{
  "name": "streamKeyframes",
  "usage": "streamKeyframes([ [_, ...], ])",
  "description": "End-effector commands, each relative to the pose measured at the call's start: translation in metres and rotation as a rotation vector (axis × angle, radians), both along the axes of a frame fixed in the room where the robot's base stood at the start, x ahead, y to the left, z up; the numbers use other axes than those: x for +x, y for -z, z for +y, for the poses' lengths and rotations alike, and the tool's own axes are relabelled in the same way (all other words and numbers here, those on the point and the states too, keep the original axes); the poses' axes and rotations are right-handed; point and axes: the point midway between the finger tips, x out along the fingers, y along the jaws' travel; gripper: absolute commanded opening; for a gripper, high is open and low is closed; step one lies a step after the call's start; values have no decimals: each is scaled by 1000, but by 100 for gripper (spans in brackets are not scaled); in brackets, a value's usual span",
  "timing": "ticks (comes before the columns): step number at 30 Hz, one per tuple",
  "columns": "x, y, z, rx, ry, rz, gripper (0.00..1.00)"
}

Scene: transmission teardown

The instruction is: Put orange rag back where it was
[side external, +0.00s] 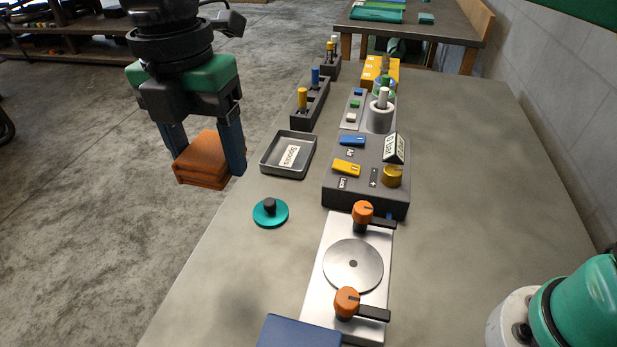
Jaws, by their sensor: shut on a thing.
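The orange rag (203,160) is a folded, block-like stack held between the two dark fingers of my gripper (207,158). My gripper is shut on it, with one finger on each side. The rag appears in the upper left of the side view, with the floor behind it, left of the table's left edge. Its height above the floor or table cannot be told exactly. No marked spot for the rag can be made out.
A grey tray labelled "Spools" (288,153) and a teal disc with a black knob (270,212) lie near the table's left edge. A dark control box (367,175) and a metal plate with orange-knobbed clamps (325,265) stand mid-table. The table's right side (480,190) is clear.

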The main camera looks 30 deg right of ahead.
Motion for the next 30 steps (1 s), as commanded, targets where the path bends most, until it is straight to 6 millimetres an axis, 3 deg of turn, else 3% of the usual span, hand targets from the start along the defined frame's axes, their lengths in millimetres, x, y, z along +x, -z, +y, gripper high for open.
streamKeyframes([
  [8, 6, 11, 11, -2, 1, 2, 0],
  [24, 5, 143, 11, -1, 1, 1, 0],
  [30, 5, 163, 11, -1, 1, 1, 0],
])
